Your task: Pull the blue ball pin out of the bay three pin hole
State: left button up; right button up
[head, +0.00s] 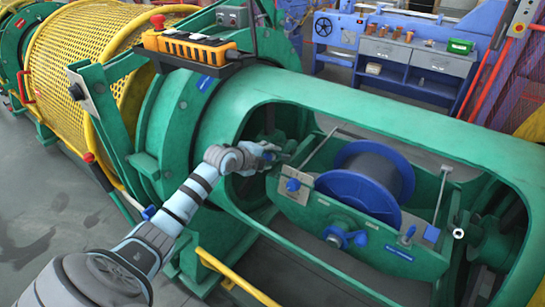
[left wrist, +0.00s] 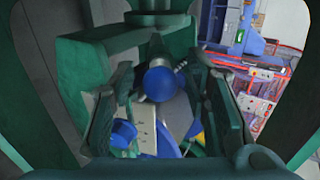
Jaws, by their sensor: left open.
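My left gripper (head: 268,153) reaches into the window of the green tube, at the left end of the cradle. In the left wrist view its two dark fingers (left wrist: 162,88) stand apart, one on each side of a blue ball (left wrist: 160,84). The ball sits at the near end of a dark pin shaft (left wrist: 158,46) that runs toward a green part. Clear gaps show between ball and fingers, so it is not gripped. In the head view the gripper mostly hides the ball. The pin hole itself cannot be made out. My right gripper is not in view.
A blue spool (head: 362,185) sits in the green cradle, right of my gripper. A blue knob (head: 292,185) on a pale plate is close below it. The green tube rim (head: 330,97) surrounds the opening. A control box (head: 190,46) stands above left.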

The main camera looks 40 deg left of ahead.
pick_arm(q)
grip_shut()
jog(key=shift+r, duration=0.1)
dwell(0.3)
jog(key=shift+p+v, duration=0.9)
jog(key=shift+p, duration=0.3)
jog(key=shift+p+v, duration=2.1)
jog(key=shift+p, duration=0.3)
